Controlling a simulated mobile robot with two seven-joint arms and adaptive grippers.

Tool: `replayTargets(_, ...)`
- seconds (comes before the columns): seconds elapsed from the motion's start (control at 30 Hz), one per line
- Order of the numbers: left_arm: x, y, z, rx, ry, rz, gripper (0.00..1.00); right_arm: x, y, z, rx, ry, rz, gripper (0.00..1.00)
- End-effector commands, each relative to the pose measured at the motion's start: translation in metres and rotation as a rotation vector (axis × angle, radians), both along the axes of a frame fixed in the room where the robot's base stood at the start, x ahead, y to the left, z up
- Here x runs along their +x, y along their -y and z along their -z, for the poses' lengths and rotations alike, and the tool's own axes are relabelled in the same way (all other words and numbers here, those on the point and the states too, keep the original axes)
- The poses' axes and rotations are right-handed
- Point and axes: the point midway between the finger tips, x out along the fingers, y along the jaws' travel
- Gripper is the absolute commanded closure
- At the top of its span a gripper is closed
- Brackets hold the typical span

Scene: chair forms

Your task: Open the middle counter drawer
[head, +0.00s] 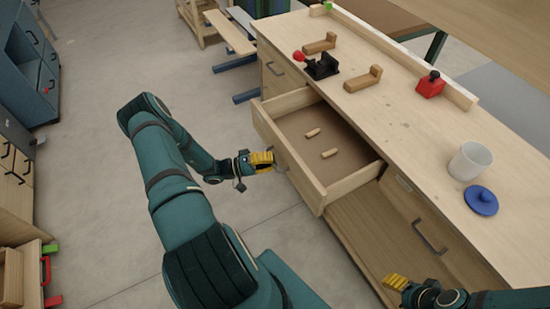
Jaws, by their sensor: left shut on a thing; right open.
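The middle counter drawer (292,180) stands pulled well out from the wooden counter (390,125). Two small wooden dowels (313,132) lie apart on its brown floor. My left gripper (270,161) has yellow fingers and is shut at the drawer's front face, on its handle (279,160), which is mostly hidden by the fingers. My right gripper (393,284) is at the lower right, in front of the counter, open and apart from the drawer. Only part of it shows.
On the counter stand a white cup (470,161), a blue lid (482,200), a red block (430,86), a black clamp with a red knob (320,66) and two wooden pieces (363,79). Closed drawers flank the open one. The floor (100,130) at left is clear.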

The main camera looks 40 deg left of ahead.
Motion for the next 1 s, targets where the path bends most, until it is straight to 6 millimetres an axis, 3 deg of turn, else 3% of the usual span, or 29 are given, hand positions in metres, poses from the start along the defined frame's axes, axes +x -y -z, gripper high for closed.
replayTargets(0.07, 0.0, 0.001, 0.0, 0.0, 0.001, 0.001, 1.0, 0.0, 0.0, 0.0, 0.0, 0.0, 0.0, 0.46)
replayTargets(0.17, 0.0, 0.001, 0.0, 0.0, 0.001, 0.001, 0.65, 0.0, 0.0, 0.0, 0.0, 0.0, 0.0, 0.46)
replayTargets(0.2, 0.0, 0.001, 0.0, 0.0, 0.001, 0.001, 0.59, 0.0, 0.0, 0.0, 0.0, 0.0, 0.0, 0.46)
replayTargets(0.63, -0.007, -0.007, 0.002, 0.002, 0.0, -0.003, 0.59, 0.0, 0.0, 0.0, 0.0, 0.0, 0.0, 0.46)
replayTargets(1.0, -0.062, -0.051, 0.015, 0.001, 0.0, -0.003, 0.59, 0.0, 0.0, 0.0, 0.0, 0.0, 0.0, 0.46)
